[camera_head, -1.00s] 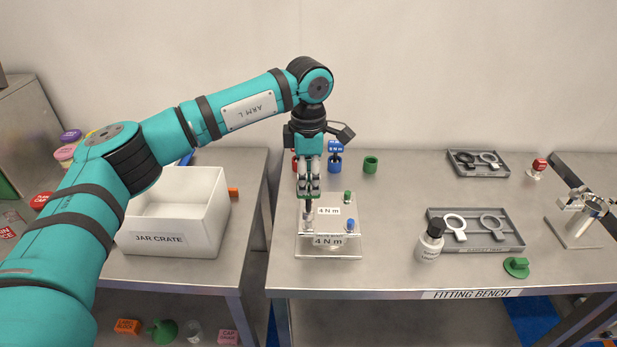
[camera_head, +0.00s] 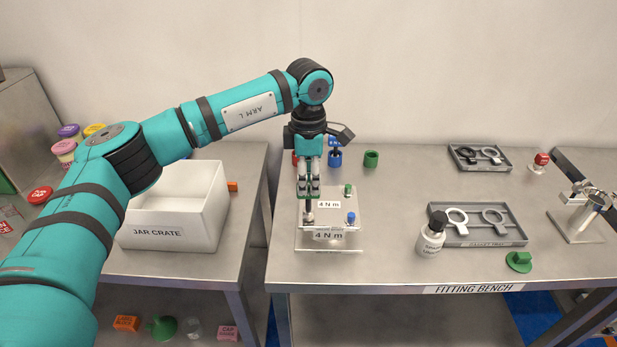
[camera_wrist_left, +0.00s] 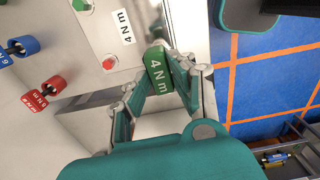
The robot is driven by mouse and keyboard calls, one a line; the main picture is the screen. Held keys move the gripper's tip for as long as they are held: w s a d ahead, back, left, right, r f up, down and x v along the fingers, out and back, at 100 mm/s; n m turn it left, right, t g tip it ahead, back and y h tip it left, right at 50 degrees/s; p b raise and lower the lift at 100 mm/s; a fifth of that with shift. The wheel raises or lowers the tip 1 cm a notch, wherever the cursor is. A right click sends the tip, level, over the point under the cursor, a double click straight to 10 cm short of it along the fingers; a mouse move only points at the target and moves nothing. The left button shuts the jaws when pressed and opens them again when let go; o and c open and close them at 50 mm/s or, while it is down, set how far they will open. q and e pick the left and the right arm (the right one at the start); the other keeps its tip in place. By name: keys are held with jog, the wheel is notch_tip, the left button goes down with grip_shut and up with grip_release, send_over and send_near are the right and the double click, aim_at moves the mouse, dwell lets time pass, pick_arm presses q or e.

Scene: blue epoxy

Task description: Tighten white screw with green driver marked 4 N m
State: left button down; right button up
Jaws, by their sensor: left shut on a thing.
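My left gripper (camera_head: 309,188) is shut on the green driver (camera_wrist_left: 158,70), whose "4 N m" marking faces the left wrist camera. The driver points down over the left front part of the clear plate (camera_head: 312,246) labelled 4 N m. A pale, whitish screw head (camera_head: 308,218) shows at the driver's lower end; whether the tip is seated in it I cannot tell. The plate also carries a green screw (camera_head: 348,189), a blue screw (camera_head: 351,218) and a red screw (camera_wrist_left: 110,63). My right gripper is not in view.
A blue driver (camera_wrist_left: 20,47) and a red driver (camera_wrist_left: 45,95) stand behind the plate. A green cup (camera_head: 371,159) is behind right. A white bottle (camera_head: 430,241) and grey tray (camera_head: 485,238) stand right. The jar crate (camera_head: 212,220) is left, across a gap.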

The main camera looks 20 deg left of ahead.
pick_arm(q)
jog(key=shift+f, duration=0.25)
jog(key=c, duration=1)
grip_release()
jog(key=shift+c, duration=0.2)
jog(key=shift+c, duration=0.3)
